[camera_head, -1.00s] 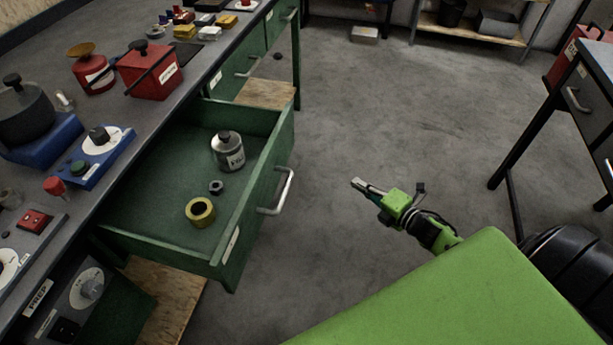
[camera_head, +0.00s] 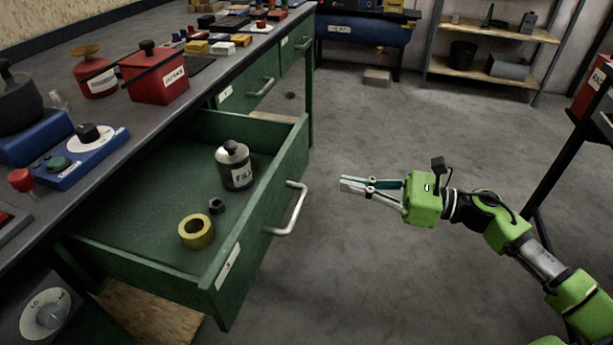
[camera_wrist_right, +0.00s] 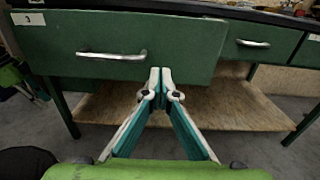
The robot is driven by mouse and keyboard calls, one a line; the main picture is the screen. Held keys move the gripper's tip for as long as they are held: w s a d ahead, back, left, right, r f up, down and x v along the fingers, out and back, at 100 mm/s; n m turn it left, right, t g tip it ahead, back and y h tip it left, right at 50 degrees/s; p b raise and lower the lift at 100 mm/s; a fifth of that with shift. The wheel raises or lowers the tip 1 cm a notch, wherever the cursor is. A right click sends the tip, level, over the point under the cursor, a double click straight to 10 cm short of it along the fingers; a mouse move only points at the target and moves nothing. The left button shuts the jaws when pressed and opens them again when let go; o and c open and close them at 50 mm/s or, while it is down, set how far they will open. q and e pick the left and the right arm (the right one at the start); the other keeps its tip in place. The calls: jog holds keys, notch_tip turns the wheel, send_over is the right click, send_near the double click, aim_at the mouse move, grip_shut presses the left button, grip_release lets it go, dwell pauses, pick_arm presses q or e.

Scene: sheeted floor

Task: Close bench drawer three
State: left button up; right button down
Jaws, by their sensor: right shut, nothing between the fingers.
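The green bench drawer (camera_head: 225,290) with a label that looks like 3 stands pulled out from the bench on the left in the head view. Its silver handle (camera_head: 290,212) is on the front. Inside lie a grey labelled jar (camera_head: 235,168), a dark nut (camera_head: 216,206) and a yellow ring (camera_head: 196,231). My right gripper (camera_head: 342,184) is shut and empty, a little to the right of the handle and apart from it. In the right wrist view the shut fingertips (camera_wrist_right: 160,72) point at the drawer front (camera_wrist_right: 190,50), right of its handle (camera_wrist_right: 112,56). My left gripper is not in view.
The grey bench top (camera_head: 150,125) carries a red box (camera_head: 158,80), a blue device (camera_head: 75,155) and several small items. Other bench drawers beyond (camera_head: 240,95) look shut. A shelf rack (camera_head: 490,70) stands at the back. The floor (camera_head: 370,270) around my right arm is clear.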

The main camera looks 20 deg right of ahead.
aim_at(292, 172)
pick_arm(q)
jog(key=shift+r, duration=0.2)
pick_arm(e)
jog(key=x, duration=1)
jog(key=shift+w, duration=0.1)
